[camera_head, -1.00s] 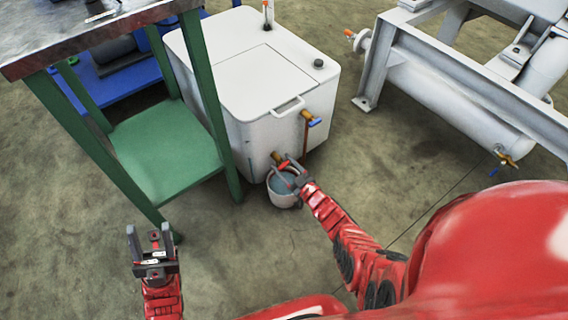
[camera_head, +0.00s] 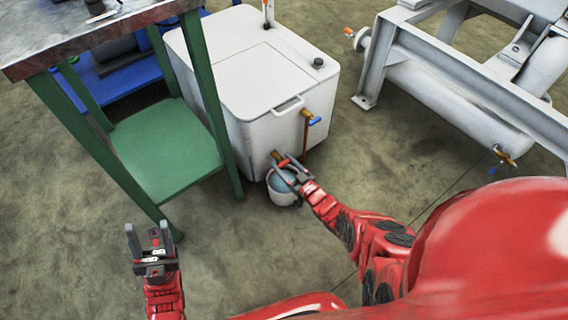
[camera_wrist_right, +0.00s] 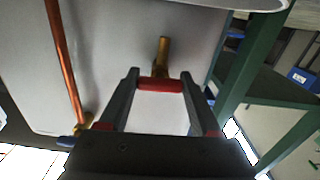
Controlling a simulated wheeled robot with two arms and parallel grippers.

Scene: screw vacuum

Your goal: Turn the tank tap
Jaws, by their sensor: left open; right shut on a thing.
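The tank (camera_head: 245,85) is a white box on the floor. Low on its front is a brass tap (camera_head: 276,155) with a red handle (camera_head: 285,163). The brass spout (camera_wrist_right: 163,52) and the red handle (camera_wrist_right: 160,85) also show in the right wrist view. My right gripper (camera_head: 289,172) is shut on the red handle, which lies crosswise between its fingers. A white bucket (camera_head: 284,198) with bluish contents stands below the tap, partly hidden by the gripper. My left gripper (camera_head: 146,240) is open and empty, left of the tank and apart from it.
A green-legged table with a lower shelf (camera_head: 165,155) stands close to the tank's left. A second tap with a blue handle (camera_head: 314,120) and a copper pipe (camera_head: 307,137) are on the tank's right. A grey metal frame (camera_head: 440,70) stands at right. The floor between is clear.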

